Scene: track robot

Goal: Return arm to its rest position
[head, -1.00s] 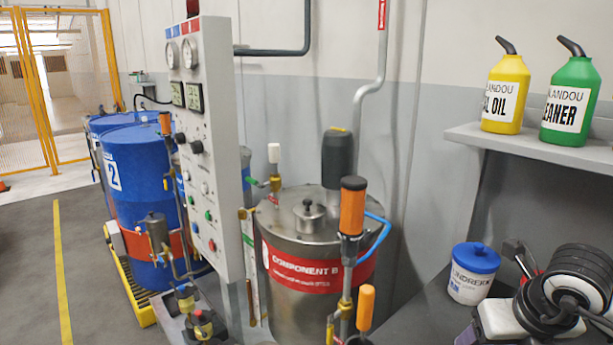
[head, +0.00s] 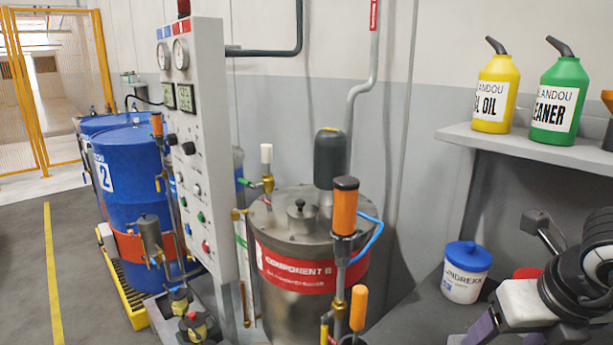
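My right arm (head: 590,265) comes in at the lower right edge, with black ringed joints and a white link, above the dark bench. A dark blocky part (head: 537,223) at its upper left may belong to the gripper. No clear pair of fingers shows, so I cannot tell whether it is open or shut. I see nothing held. My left arm and gripper are out of view.
A white tub with blue lid (head: 465,273) stands on the bench left of my arm. A yellow bottle (head: 494,95) and green bottle (head: 557,95) stand on a shelf (head: 480,135) above. A steel tank (head: 300,300), control panel (head: 200,130) and blue drum (head: 130,180) are leftward.

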